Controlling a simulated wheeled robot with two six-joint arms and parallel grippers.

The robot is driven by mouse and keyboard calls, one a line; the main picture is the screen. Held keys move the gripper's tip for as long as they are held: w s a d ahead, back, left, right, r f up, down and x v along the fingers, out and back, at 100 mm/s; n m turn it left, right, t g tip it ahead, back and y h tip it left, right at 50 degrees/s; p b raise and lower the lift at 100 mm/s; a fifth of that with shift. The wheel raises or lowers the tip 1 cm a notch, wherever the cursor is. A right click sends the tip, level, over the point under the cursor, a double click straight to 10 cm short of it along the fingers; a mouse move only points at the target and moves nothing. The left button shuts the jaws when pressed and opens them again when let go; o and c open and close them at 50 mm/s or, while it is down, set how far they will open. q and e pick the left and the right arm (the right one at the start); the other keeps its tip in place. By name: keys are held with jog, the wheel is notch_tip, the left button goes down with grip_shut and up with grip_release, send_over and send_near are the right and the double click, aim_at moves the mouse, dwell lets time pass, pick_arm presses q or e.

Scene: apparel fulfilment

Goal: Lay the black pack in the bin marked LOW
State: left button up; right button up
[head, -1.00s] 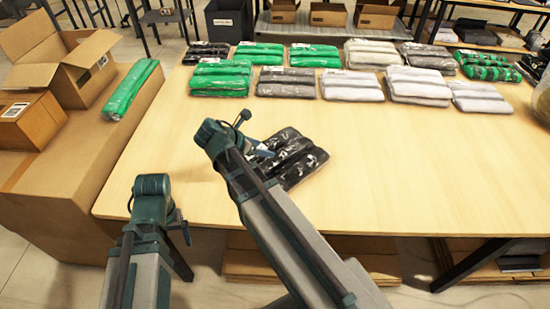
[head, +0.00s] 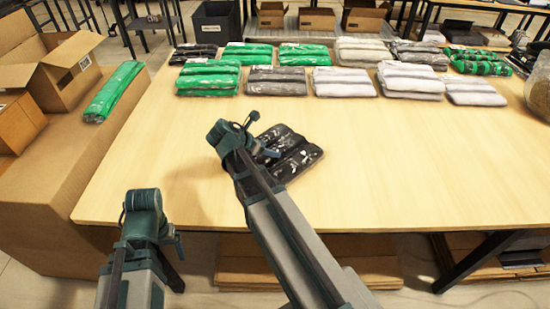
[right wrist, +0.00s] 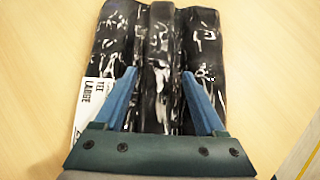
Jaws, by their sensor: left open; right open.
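The black pack (head: 294,156) lies on the wooden table, partly hidden behind my right arm in the head view. In the right wrist view the black pack (right wrist: 157,35) is rolled in several dark glossy lengths, with a white label reading TEE LARGE at its left. My right gripper (right wrist: 159,73) is open over the near part of the pack, its blue fingers spread across it; I cannot tell whether they touch it. My left gripper (head: 176,243) is low, in front of the table's near edge, open and empty. A dark bin (head: 215,32) stands beyond the table; its pale label is too small to read.
Rows of green, grey and white packs (head: 345,84) cover the table's far side, with another black pack (head: 193,55) at the far left. Open cartons (head: 62,65) stand at left beside a lone green pack (head: 113,92). The table's middle and near right are clear.

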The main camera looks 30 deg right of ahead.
jog(key=b+x, duration=0.1)
jog(key=x, duration=0.1)
jog(key=b+x, duration=0.1)
jog(key=x, duration=0.1)
jog(key=shift+a+f, duration=0.2)
jog(key=shift+a, duration=0.1)
jog(key=shift+w+d, duration=0.1)
jog(key=shift+d, duration=0.05)
grip_shut()
